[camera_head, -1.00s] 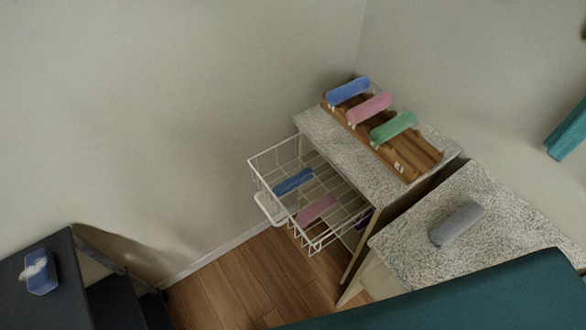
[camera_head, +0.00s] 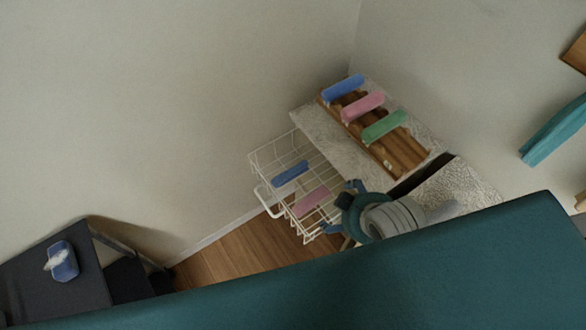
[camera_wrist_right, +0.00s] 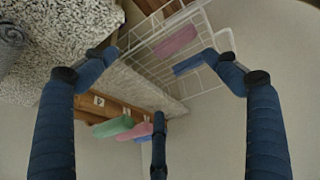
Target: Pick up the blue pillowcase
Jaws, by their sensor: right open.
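A rolled blue pillowcase (camera_head: 290,174) lies in the white wire basket (camera_head: 262,192), beside a pink roll (camera_head: 312,202). A second blue roll (camera_head: 343,87) lies on the wooden rack (camera_head: 402,163) on top of the cabinet. My right gripper (camera_head: 341,207) is open and empty, just right of the basket's pink roll and apart from the blue one. In the right wrist view, the basket's blue roll (camera_wrist_right: 188,65) and pink roll (camera_wrist_right: 176,40) appear between the spread fingers of my right gripper (camera_wrist_right: 160,62), some distance beyond them. My left gripper is not in view.
The speckled cabinet top (camera_head: 312,126) stands beside the basket. Its rack also holds a pink roll (camera_head: 362,106) and a green roll (camera_head: 384,126). A grey roll on the right counter is partly hidden by my arm. A tissue box (camera_head: 64,262) sits on dark furniture at left.

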